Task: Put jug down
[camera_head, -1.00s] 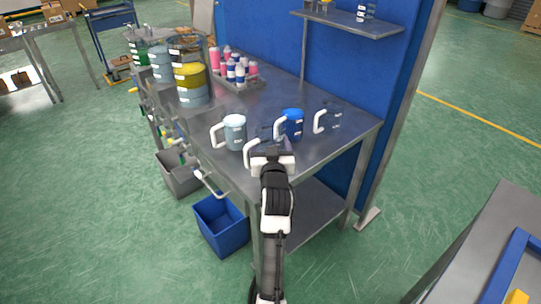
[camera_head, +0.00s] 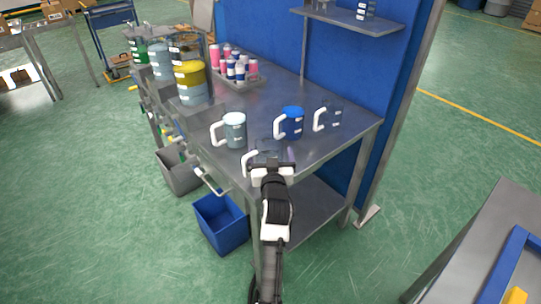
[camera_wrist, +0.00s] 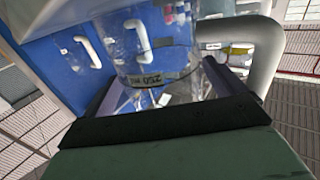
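A clear, see-through jug (camera_head: 268,150) with a white handle is at the near corner of the steel table (camera_head: 195,152). The jug fills the upper middle of the wrist view (camera_wrist: 150,50), with its volume label visible and its thick handle to the right. My gripper (camera_head: 271,166) is at the jug's near side. Its dark fingers sit on either side of the jug in the wrist view and appear shut on it. I cannot tell whether the jug's base touches the table.
A grey-white jug (camera_head: 234,131), a blue jug (camera_head: 291,122) and another clear jug (camera_head: 330,116) stand close behind. A blue bin (camera_head: 221,224) is on the floor below the table.

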